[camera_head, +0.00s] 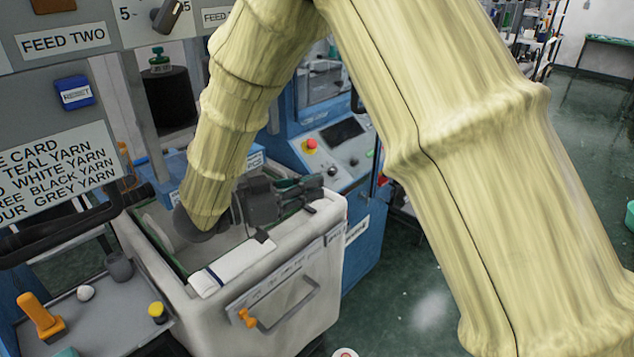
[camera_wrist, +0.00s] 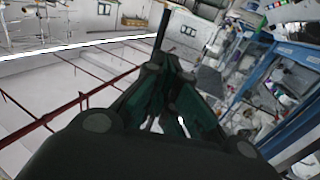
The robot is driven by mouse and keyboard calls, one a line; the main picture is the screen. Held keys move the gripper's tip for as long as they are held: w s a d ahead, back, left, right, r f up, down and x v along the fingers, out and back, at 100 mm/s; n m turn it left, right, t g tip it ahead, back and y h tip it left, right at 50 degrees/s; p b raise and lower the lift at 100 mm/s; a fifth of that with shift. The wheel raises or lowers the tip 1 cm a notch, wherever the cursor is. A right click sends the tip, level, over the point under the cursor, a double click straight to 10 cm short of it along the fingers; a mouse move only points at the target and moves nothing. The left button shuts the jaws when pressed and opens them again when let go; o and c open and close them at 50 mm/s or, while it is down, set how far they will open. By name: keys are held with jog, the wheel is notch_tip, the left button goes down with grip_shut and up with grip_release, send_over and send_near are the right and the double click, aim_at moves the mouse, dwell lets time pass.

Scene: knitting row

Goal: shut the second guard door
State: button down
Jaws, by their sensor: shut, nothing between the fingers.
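My arm, in a pale yellow sleeve, crosses the head view. My gripper (camera_head: 318,186) is at its lower end, just above the top of a white, box-shaped unit with a handle (camera_head: 285,305) on its front. I cannot tell whether it touches the unit. The gripper points right and its fingers are shut and empty; they also show in the wrist view (camera_wrist: 168,75). Behind it stands a blue machine (camera_head: 362,225) with a sloped control panel and a window (camera_head: 322,85) in its upper part. No guard door can be told for sure; the arm hides part of the machines.
A red button (camera_head: 311,144) is on the blue machine's panel. A grey tray (camera_head: 95,325) at the lower left holds an orange-handled item (camera_head: 40,313) and small parts. A grey sign board (camera_head: 60,45) stands at the left. Green floor (camera_head: 590,130) is open at the right.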

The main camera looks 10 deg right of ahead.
aim_at(373, 171)
jog(key=p+x, duration=0.4)
jog(key=x, duration=0.7)
jog(key=shift+w+d, duration=0.1)
jog(key=shift+d, duration=0.15)
jog(key=shift+d+f, duration=0.1)
